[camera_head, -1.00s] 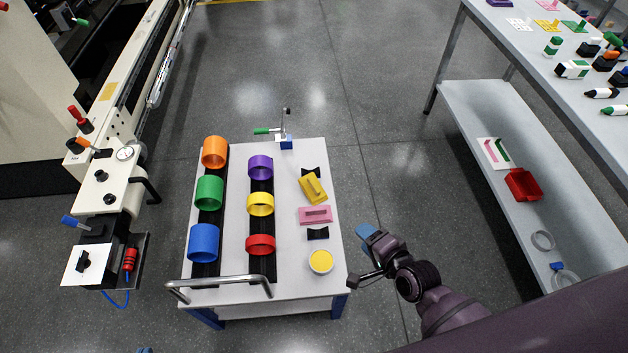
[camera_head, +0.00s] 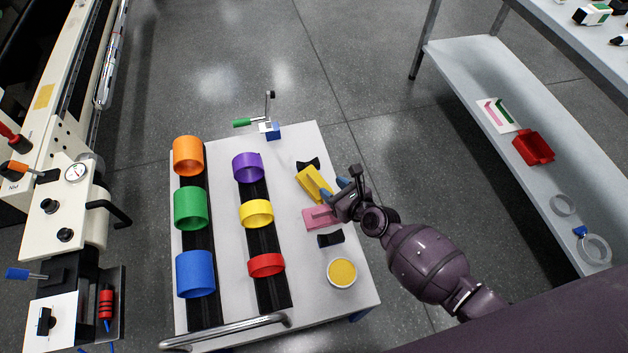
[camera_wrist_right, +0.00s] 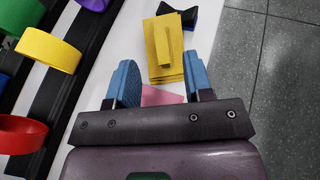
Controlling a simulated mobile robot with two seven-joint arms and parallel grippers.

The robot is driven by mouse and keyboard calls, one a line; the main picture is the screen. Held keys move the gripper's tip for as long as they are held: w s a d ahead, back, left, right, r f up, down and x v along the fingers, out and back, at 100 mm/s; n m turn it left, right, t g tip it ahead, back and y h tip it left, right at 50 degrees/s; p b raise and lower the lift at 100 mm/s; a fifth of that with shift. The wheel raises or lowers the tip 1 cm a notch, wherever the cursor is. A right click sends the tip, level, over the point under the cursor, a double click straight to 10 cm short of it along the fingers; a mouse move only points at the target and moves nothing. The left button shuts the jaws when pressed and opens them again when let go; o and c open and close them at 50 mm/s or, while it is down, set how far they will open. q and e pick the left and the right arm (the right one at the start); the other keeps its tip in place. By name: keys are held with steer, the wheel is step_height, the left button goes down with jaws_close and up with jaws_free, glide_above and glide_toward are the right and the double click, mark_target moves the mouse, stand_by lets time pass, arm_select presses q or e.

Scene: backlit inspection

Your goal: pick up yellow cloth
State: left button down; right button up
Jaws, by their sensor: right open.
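The yellow cloth (camera_head: 314,183) is a folded, layered pad with a raised strip on top, lying at the right side of the white cart top (camera_head: 225,243). In the right wrist view the yellow cloth (camera_wrist_right: 164,48) lies just ahead of the fingertips, roughly centred between them. My right gripper (camera_head: 335,196) is open and empty, with blue finger pads, above the pink cloth (camera_head: 319,217) and beside the yellow one. In the right wrist view the right gripper (camera_wrist_right: 161,82) partly hides the pink cloth (camera_wrist_right: 160,96). My left gripper is not in view.
Coloured rings, such as the yellow ring (camera_head: 256,213), stand in two rows on black rails to the left. Black holders (camera_head: 330,239) and a round yellow-filled tin (camera_head: 341,272) are near the right edge. A small clamp (camera_head: 268,127) stands at the far edge.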

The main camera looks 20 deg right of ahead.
mark_target(313, 175)
steer(key=x, duration=0.3)
steer(key=shift+a+f+b, duration=0.1)
steer(key=shift+f+b, duration=0.2)
steer(key=shift+b, duration=0.1)
steer(key=shift+w+a, duration=0.1)
steer(key=shift+w, duration=0.3)
steer(key=b+x, duration=0.1)
steer(key=x, duration=0.3)
steer(key=shift+a+f+b, duration=0.1)
steer(key=shift+f+b, duration=0.15)
steer(key=shift+b, duration=0.05)
steer(key=shift+w+a, duration=0.15)
steer(key=shift+w, duration=0.45)
jaws_close()
